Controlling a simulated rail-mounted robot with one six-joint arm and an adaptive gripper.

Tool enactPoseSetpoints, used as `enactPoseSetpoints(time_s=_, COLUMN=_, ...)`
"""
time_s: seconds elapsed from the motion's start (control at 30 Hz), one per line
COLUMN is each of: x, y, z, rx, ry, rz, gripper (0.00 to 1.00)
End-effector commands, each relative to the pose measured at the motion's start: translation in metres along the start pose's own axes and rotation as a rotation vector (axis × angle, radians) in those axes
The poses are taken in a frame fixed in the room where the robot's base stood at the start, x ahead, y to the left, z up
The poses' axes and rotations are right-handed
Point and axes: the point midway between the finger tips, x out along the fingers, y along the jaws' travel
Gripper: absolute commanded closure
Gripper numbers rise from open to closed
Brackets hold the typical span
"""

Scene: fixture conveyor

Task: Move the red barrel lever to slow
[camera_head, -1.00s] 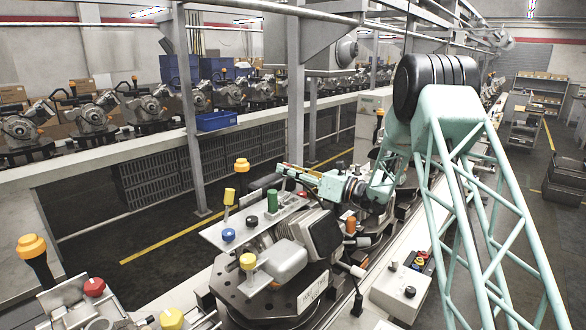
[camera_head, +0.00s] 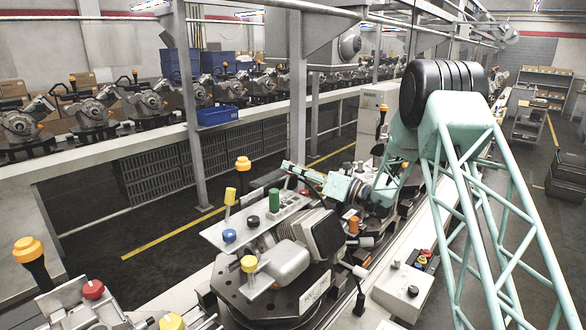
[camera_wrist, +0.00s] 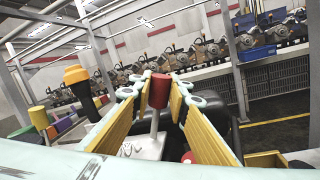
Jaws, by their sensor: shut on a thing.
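The red barrel lever (camera_wrist: 158,90) stands between my two fingers in the wrist view. It has a red cylindrical grip on a pale shaft, tilted only slightly. My gripper (camera_wrist: 159,78) is shut on the red grip, with a yellow-padded finger on each side. In the head view my gripper (camera_head: 290,168) is at the far right of the pale lever plate (camera_head: 214,238), and the red grip is largely hidden there. The green barrel (camera_head: 273,200) and yellow barrel (camera_head: 230,196) stand on the same plate. No slow marking is readable.
An orange-topped lever (camera_head: 242,164) stands behind the plate. A dark round base (camera_head: 270,302) carries the fixture. The grey aisle floor (camera_head: 150,215) is clear.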

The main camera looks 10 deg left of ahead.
Motion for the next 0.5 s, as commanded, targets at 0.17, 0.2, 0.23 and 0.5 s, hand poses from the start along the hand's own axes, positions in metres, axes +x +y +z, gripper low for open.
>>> enactPoseSetpoints(time_s=0.17, x=-0.0007, y=-0.001, z=-0.0004, rx=0.001, ry=0.0, rz=-0.002, gripper=0.77)
enactPoseSetpoints(time_s=0.2, x=-0.0007, y=-0.001, z=-0.0003, rx=0.001, ry=0.0, rz=-0.002, gripper=0.73)
enactPoseSetpoints(time_s=0.23, x=-0.0007, y=-0.0009, z=-0.0003, rx=0.0, ry=0.0, rz=-0.002, gripper=0.71)
enactPoseSetpoints(time_s=0.5, x=-0.0004, y=-0.0005, z=0.0, rx=0.0, ry=0.0, rz=-0.001, gripper=0.7)
